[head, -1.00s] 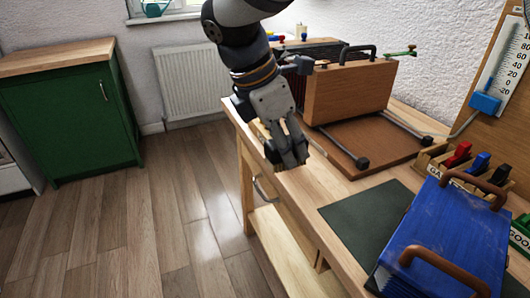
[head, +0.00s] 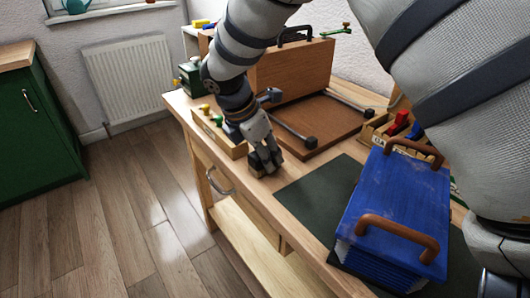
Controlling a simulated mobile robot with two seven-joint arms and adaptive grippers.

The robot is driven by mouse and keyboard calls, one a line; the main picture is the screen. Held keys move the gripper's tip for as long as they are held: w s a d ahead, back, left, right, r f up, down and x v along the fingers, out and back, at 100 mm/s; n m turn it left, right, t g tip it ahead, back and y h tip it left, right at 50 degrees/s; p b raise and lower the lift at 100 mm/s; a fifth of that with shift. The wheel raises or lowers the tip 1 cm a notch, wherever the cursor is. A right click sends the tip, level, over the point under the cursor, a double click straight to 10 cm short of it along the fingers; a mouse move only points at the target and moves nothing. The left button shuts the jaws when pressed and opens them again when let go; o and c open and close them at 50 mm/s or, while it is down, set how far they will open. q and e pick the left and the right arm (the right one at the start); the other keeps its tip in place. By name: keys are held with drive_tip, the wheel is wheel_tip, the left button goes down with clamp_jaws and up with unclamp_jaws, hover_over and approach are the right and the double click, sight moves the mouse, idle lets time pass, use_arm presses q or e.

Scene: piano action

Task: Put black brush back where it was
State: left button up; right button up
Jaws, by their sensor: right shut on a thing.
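My right gripper (head: 265,161) points down close over the light wooden bench top (head: 252,188), between a small wooden tray and the dark green mat. It is shut on the black brush, which is small and dark here and hard to tell from the black fingertips. I cannot tell whether the brush touches the bench. A wooden rack (head: 376,137) with a red piece (head: 398,122) and a blue piece (head: 416,132) stands at the right. My arm hides the rack's right part. My left gripper is not in view.
The small tray (head: 217,133) with green and yellow pieces is left of the gripper. A brown press-like board (head: 292,68) stands behind, with dark-knobbed bars. A blue ribbed bellows (head: 393,205) with brown handles sits on the dark mat (head: 308,199). The mat's left part is clear.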

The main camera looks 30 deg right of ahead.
drive_tip(key=o, duration=1.1)
drive_tip(key=shift+f, duration=0.15)
drive_tip(key=shift+r, duration=0.3)
drive_tip(key=v, duration=1.1)
drive_tip(key=shift+a+r, duration=0.15)
drive_tip(key=shift+r, duration=0.25)
